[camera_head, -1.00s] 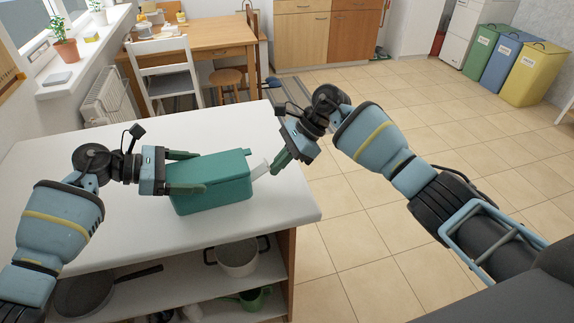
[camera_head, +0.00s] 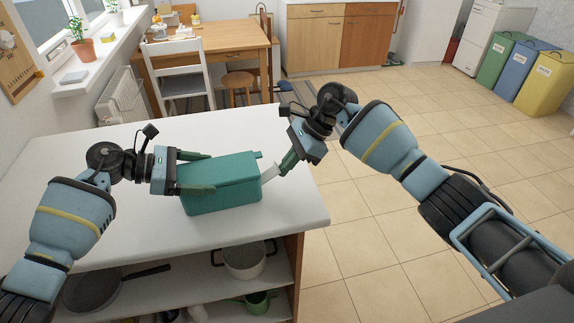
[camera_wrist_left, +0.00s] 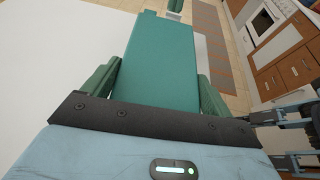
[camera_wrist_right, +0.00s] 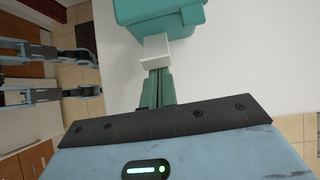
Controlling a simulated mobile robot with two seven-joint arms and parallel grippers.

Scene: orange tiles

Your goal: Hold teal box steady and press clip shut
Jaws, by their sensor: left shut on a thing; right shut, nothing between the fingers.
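The teal box (camera_head: 222,190) stands upright on the white worktop, its lid down. My left gripper (camera_head: 205,172) is shut on the box, one finger along each side; the left wrist view shows the lid (camera_wrist_left: 160,60) between the fingers. A white clip (camera_head: 269,173) sticks out from the box's right end; in the right wrist view the clip (camera_wrist_right: 154,50) stands out between box and fingers. My right gripper (camera_head: 287,163) is shut and empty, its fingertips at the clip's outer end. I cannot tell whether they touch it.
The white worktop (camera_head: 110,205) is clear around the box, and its right edge lies close below the right gripper. A wooden table (camera_head: 215,38) and white chair (camera_head: 180,72) stand behind.

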